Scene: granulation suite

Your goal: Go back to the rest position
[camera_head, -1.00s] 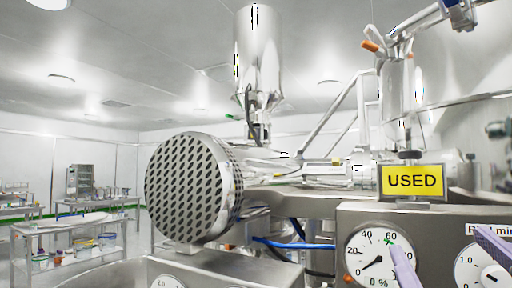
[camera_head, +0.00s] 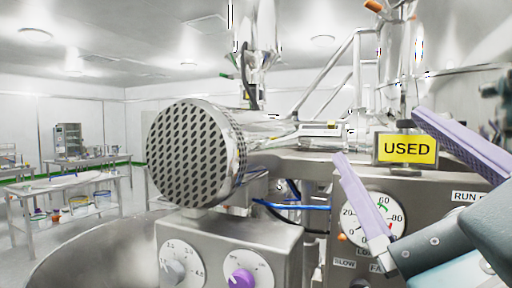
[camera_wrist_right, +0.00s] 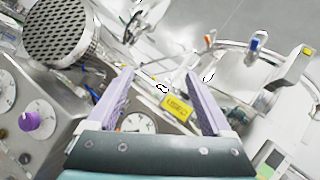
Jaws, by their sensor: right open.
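My right gripper (camera_head: 388,138) is open and empty at the right of the head view, with its two purple fingers spread apart. One finger stands in front of the edge of a round dial (camera_head: 383,215). The other crosses beside the yellow USED sign (camera_head: 408,149). In the right wrist view the gripper (camera_wrist_right: 160,78) also shows open, with nothing between its fingers, and the USED sign (camera_wrist_right: 176,107) appears beyond them. My left gripper is not in view.
A steel machine with a perforated round drum end (camera_head: 195,153) fills the middle. Below it is a panel with a purple knob (camera_head: 241,279) and a grey knob (camera_head: 173,271). A steel bench (camera_head: 70,183) with containers stands at the left. Steel pipes rise behind the sign.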

